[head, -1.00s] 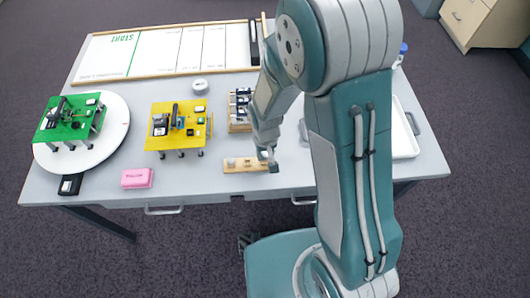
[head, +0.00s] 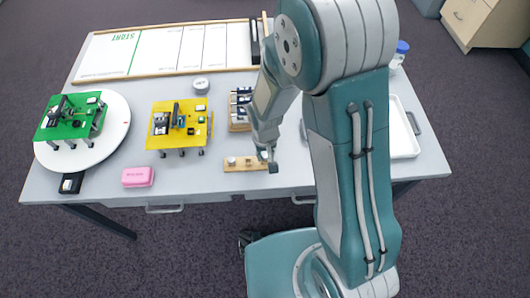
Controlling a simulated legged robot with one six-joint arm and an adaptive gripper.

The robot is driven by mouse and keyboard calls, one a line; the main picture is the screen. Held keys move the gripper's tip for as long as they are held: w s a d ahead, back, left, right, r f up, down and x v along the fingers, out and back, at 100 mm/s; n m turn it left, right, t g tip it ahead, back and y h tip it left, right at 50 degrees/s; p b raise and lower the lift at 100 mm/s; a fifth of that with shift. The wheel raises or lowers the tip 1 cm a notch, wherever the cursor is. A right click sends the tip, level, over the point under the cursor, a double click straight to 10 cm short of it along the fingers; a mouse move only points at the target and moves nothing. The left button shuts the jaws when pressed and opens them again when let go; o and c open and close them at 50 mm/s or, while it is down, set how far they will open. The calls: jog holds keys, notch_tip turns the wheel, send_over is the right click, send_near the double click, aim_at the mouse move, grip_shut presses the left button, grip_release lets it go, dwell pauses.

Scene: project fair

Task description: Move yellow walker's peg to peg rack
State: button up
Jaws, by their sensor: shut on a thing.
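The yellow walker (head: 199,134) is a yellow plate on short dark legs, carrying small electronic parts, left of the middle of the table. The peg rack (head: 242,167) is a short wooden strip at the table's front edge, with a small pale piece standing near its left end. My gripper (head: 268,162) points down at the right end of the rack, very close to it. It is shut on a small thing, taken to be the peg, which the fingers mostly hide. I cannot tell whether the peg touches the rack.
A wooden holder (head: 239,127) with dark parts stands just behind the rack. A pink box (head: 138,177) lies at the front left. A green walker (head: 71,119) stands on a white disc (head: 112,130). A white tray (head: 403,130) is right of my arm. A white track board (head: 160,50) lies behind.

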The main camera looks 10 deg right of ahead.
jog(key=shift+a+f, duration=0.1)
jog(key=shift+f, duration=0.65)
dwell(1.2)
jog(key=o, duration=0.9)
jog(key=shift+r, duration=0.1)
jog(key=shift+r, duration=3.65)
